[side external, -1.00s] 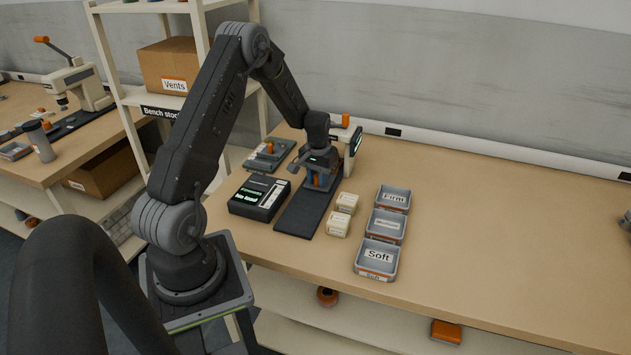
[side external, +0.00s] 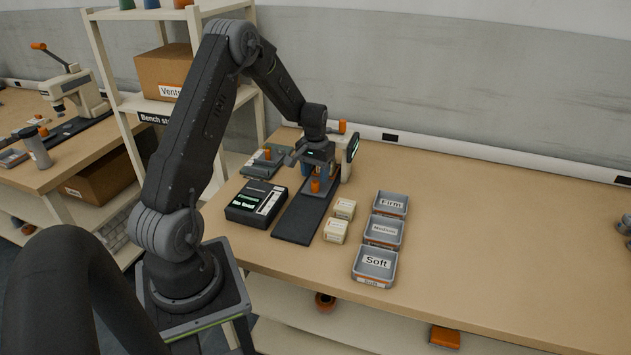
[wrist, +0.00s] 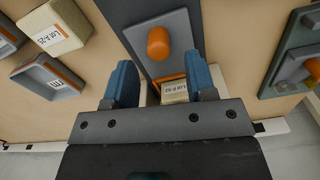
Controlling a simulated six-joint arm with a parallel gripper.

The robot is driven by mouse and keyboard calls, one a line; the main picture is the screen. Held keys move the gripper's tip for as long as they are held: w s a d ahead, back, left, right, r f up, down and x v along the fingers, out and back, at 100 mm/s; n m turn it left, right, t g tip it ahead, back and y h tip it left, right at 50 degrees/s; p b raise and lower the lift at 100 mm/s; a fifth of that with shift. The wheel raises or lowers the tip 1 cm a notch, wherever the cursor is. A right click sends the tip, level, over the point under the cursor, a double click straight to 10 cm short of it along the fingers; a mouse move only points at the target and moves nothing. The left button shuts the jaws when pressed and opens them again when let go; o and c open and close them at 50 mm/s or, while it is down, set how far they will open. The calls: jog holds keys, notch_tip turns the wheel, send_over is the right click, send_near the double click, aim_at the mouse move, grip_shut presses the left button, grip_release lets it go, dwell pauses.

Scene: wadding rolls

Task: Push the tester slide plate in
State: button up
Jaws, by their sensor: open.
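The tester's slide plate (wrist: 178,22) is a grey plate with an upright orange knob (wrist: 157,42), lying on the dark track in the wrist view. The knob also shows just below my gripper in the side view (side external: 315,185). My gripper (wrist: 162,82) is open, its two blue fingers apart and not around the knob, which stands beyond the fingertips. A cream block with a label (wrist: 174,94) shows between the fingers, partly hidden by my gripper. In the side view my gripper (side external: 319,168) is in front of the tester head and hides part of it.
The dark track (side external: 295,220) runs toward the bench front. A black readout box (side external: 250,206) stands left of it. Two cream blocks (side external: 335,232) and three grey trays, the nearest labelled Soft (side external: 375,280), stand to the right.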

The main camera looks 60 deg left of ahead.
notch_tip(320, 180, up, 10)
dwell(0.3)
jog(key=s+d+r+m+t, duration=0.1)
jog(key=s+d+r+m, duration=0.1)
jog(key=d+r, duration=0.5)
jog(key=s+d+r+m+t, duration=0.1)
jog(key=d+r, duration=0.3)
jog(key=d, duration=0.5)
jog(key=s+d+r+m+t, duration=0.2)
jog(key=s+d+m+t, duration=0.1)
jog(key=s+d, duration=1.1)
jog(key=shift+s+d+r+m+t, duration=0.2)
jog(key=shift+s+r+m+t, duration=0.1)
jog(key=shift+s+m, duration=0.25)
